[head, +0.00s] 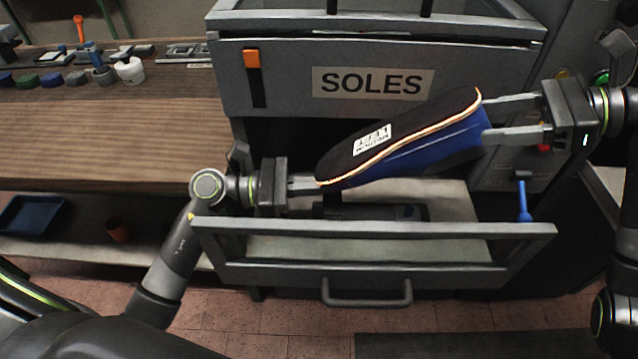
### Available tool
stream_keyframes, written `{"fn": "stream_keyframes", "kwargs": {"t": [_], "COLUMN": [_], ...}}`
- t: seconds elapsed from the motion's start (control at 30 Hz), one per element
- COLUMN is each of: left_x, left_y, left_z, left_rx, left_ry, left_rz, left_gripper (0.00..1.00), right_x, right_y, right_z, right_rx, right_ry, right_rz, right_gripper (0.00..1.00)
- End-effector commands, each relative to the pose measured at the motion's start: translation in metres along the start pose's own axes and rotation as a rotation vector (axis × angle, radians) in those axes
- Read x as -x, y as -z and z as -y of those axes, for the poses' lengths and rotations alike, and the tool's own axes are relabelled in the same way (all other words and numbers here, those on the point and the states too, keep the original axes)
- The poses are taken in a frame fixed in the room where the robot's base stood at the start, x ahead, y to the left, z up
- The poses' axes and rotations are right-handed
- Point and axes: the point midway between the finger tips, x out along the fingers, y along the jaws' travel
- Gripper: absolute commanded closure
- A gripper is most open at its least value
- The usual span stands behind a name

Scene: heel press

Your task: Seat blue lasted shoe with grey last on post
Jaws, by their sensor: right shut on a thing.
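The blue lasted shoe (440,146) is held sole up above an open drawer, its toe pointing left and slightly down. Its black sole carries a white label and an orange-and-white edge line. My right gripper (484,120) is shut on the heel end, one finger on each side. My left gripper (318,184) is at the toe end; its fingers are seen edge-on, so I cannot tell their opening or whether they touch the shoe. The grey last cannot be made out. I cannot make out the post; the shoe covers part of the drawer's inside.
The open drawer (380,271) with its front handle lies below the shoe. A grey unit marked SOLES (450,80) stands behind. A wooden bench (110,130) with small pots is at left. A blue tool (523,200) hangs near the drawer's right end.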

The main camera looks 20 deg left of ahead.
Motion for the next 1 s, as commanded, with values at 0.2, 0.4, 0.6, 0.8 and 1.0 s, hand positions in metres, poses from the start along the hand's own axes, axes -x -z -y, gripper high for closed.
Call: {"fn": "stream_keyframes", "kwargs": {"t": [0.2,0.4,0.6,0.8,1.0], "left_x": [0.0,0.0001,0.0001,0.0001,0.0001], "left_y": [-0.0007,-0.0006,0.0004,0.0028,0.005], "left_z": [0.0,0.0,0.0,0.0,0.0], "left_rx": [0.0,0.0,0.0,0.0,0.0], "left_ry": [0.0,0.0,0.0,0.0,0.0], "left_rz": [0.0,0.0,0.0,0.0,0.0], "left_gripper": [1.0,1.0,1.0,1.0,1.0], "right_x": [0.0002,0.0002,-0.0002,-0.0013,-0.0023], "right_y": [-0.0026,-0.0025,-0.0015,0.0011,0.0036], "right_z": [-0.0002,-0.0002,-0.0001,-0.0001,-0.0001], "right_rx": [0.002,0.002,0.002,0.002,0.002], "right_ry": [0.0,0.0,0.0,0.0,0.0], "right_rz": [0.005,0.005,0.005,0.005,0.005], "right_gripper": [0.9,0.9,0.9,0.9,0.9]}}
